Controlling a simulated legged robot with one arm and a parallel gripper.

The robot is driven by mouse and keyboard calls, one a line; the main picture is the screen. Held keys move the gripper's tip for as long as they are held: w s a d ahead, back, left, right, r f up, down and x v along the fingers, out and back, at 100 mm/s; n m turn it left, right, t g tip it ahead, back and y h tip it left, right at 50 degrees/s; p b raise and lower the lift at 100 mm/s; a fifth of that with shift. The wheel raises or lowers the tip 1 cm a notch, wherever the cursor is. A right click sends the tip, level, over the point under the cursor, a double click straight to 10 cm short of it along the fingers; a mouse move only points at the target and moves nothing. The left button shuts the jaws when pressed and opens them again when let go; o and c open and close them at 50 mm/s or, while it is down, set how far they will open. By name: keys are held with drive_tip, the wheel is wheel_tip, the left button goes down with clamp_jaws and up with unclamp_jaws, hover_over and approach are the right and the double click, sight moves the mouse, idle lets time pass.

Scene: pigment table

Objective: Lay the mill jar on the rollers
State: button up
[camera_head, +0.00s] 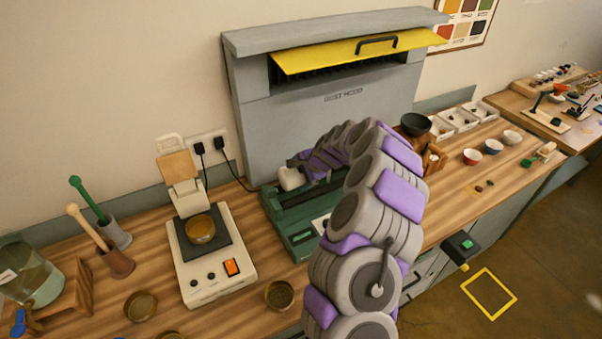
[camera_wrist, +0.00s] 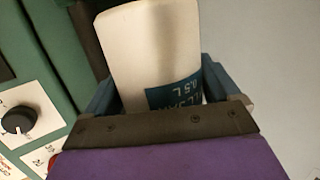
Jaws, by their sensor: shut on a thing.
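The mill jar is white with a blue label reading "0.5 L" and fills the middle of the wrist view (camera_wrist: 150,45). In the head view its white end (camera_head: 291,179) shows over the back of the green roller machine (camera_head: 304,243). My gripper (camera_wrist: 165,95) is shut on the jar, one finger on each side; in the head view it is partly hidden behind my arm (camera_head: 312,163). A dark roller (camera_head: 308,203) runs along the machine, below and in front of the jar. I cannot tell whether the jar touches the rollers.
The grey dust hood (camera_head: 335,125) with a raised yellow flap stands behind the machine. A balance (camera_head: 212,270) holding a brown bowl is on the left. A small brown bowl (camera_head: 279,294) sits near the machine's front left. My arm hides the machine's right side.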

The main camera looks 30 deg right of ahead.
drive_tip(key=shift+f, duration=0.55)
drive_tip(key=shift+d+f, duration=0.1)
